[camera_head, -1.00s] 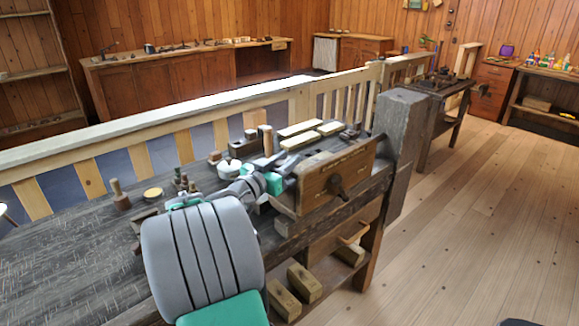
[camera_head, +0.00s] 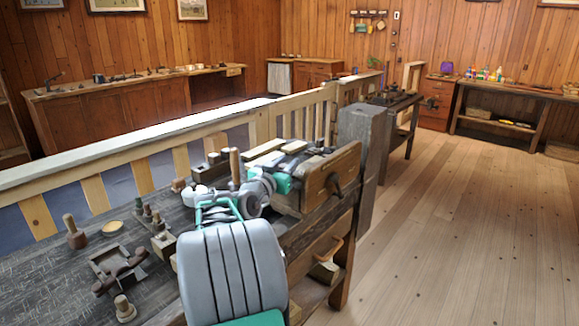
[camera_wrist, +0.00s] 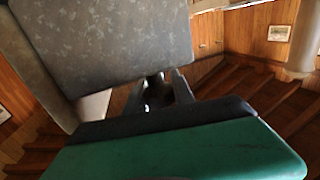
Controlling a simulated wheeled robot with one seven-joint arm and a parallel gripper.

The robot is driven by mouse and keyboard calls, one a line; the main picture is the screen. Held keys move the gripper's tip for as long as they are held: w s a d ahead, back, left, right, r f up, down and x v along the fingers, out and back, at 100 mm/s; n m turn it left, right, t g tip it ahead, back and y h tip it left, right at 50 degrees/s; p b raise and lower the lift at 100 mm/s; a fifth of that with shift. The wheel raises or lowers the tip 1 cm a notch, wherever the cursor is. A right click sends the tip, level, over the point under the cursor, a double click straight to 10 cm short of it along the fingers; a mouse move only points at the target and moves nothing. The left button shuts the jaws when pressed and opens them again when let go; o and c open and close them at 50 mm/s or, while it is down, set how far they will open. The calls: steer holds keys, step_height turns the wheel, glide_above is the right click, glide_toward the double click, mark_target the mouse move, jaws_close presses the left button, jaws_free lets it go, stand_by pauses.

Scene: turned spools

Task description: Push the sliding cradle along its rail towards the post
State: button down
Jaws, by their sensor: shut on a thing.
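My gripper (camera_wrist: 157,92) shows in the wrist view with its fingers closed around a small dark thing that I cannot identify. In the head view my arm reaches over the bench, and its grey and teal end is beside the wooden block (camera_head: 338,172) with a dark knob. The arm hides the fingertips and what they touch. A thick dark square post (camera_head: 361,150) stands upright at the bench's right end, just beyond the block. I cannot tell for sure which part is the sliding cradle or its rail.
A dark wooden stand (camera_head: 118,268) and several turned pegs are on the bench (camera_head: 60,285) at left. Pale wooden blocks (camera_head: 265,147) lie behind my arm. A railing (camera_head: 150,150) runs behind the bench. Open plank floor (camera_head: 470,230) is at right.

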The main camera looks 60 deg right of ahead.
steer(key=c, duration=1.1)
jaws_free()
steer(key=shift+o, duration=0.2)
steer(key=shift+a, duration=0.1)
steer(key=a, duration=0.7)
steer(key=shift+s+a+b, duration=0.3)
steer(key=shift+s+b, duration=0.05)
steer(key=shift+s, duration=0.05)
